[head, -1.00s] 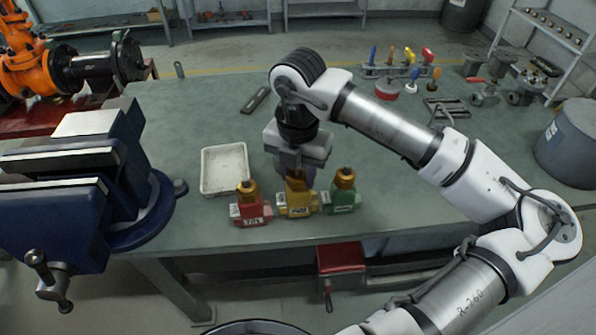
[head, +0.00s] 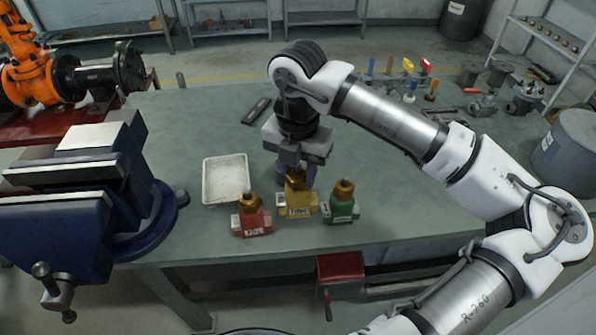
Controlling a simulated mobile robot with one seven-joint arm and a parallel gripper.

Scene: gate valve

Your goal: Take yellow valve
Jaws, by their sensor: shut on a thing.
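The yellow valve (head: 300,204) stands upright near the front edge of the green workbench, between a red valve (head: 251,218) on its left and a green valve (head: 342,206) on its right. My gripper (head: 297,177) points down over the yellow valve and is shut on its brass top. The fingers partly hide that top. I cannot tell whether the valve's base is touching the bench.
A white tray (head: 206,181) lies on the bench left of my gripper. A blue vise (head: 75,195) fills the left side. Tools and fittings (head: 486,106) crowd the back right. The bench centre (head: 222,117) is mostly clear.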

